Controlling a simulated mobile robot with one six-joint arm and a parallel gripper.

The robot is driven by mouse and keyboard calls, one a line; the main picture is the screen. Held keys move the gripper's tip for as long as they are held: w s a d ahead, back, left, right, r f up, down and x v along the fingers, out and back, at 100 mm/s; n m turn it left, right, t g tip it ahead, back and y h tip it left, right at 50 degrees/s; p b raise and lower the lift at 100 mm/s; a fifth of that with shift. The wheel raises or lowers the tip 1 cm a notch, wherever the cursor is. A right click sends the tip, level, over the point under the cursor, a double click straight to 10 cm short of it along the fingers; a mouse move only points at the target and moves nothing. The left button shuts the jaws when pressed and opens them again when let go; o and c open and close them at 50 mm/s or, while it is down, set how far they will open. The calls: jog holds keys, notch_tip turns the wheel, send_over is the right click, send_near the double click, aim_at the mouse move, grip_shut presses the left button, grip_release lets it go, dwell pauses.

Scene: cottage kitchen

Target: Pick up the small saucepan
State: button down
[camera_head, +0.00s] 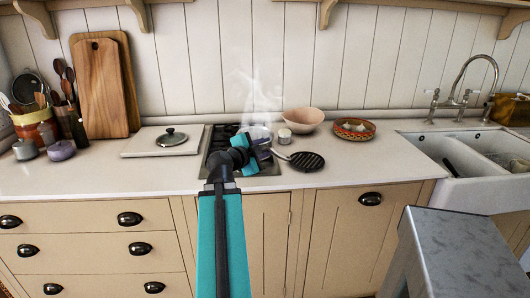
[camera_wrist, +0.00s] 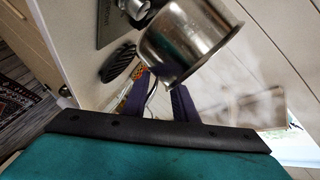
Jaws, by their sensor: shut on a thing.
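The small saucepan (camera_wrist: 185,40) is a shiny metal pot, large at the top centre of the wrist view. In the head view the saucepan (camera_head: 259,131) is partly hidden behind my gripper (camera_head: 265,147), over the hob, with steam rising around it. In the wrist view my gripper's dark fingers (camera_wrist: 160,92) are just below the pot, shut on the saucepan, seemingly at its handle. The handle is mostly hidden between the fingers. I cannot tell whether the pot rests on the hob or is lifted.
A black ridged grill pan (camera_head: 307,161) lies right of the hob (camera_head: 262,170). A small metal pot (camera_head: 284,136), a pink bowl (camera_head: 303,117) and a patterned bowl (camera_head: 354,128) stand nearby. A lid (camera_head: 172,137) lies on a white board at left. The front left counter is clear.

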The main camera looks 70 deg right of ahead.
jog(key=shift+s+a+b, duration=0.45)
jog(key=shift+b, duration=2.95)
jog(key=shift+s+a+r+b, duration=0.2)
jog(key=shift+a+b, duration=0.15)
jog(key=shift+b, duration=1)
jog(key=shift+w, duration=0.1)
